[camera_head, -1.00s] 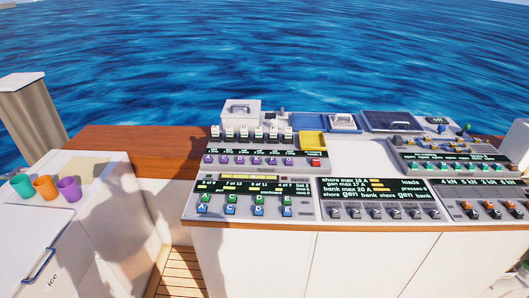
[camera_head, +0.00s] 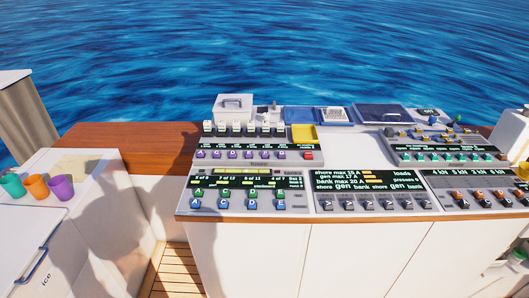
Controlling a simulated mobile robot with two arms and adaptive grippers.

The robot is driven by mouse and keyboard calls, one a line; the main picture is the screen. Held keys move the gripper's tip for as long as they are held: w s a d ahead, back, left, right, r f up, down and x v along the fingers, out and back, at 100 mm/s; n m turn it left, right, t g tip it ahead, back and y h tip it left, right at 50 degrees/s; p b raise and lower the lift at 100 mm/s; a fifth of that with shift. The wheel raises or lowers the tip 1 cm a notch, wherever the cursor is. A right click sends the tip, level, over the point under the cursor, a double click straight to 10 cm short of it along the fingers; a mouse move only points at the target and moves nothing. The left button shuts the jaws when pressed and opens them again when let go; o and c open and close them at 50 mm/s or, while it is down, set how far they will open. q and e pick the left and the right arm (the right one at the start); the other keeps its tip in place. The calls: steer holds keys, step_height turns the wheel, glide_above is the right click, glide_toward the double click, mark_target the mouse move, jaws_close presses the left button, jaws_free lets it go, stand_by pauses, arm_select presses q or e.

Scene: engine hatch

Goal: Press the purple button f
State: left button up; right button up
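A row of several purple buttons (camera_head: 248,154) sits on the left panel of the console, below a dark display strip. The letters on them are too small to read, so I cannot tell for sure which is f. The rightmost purple button (camera_head: 280,154) is left of a red button (camera_head: 308,155). No gripper covers the row. Neither my left nor my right gripper is in view.
White switches stand behind the purple row. Green and blue buttons (camera_head: 238,204) are on the panel in front. A yellow tray (camera_head: 304,133) and a white lidded box (camera_head: 233,107) are behind. Several cups (camera_head: 37,187) stand on the white cabinet at left.

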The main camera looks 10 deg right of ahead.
steer(key=shift+d, duration=0.2)
jaws_close()
steer(key=shift+a, duration=0.1)
stand_by(1.1)
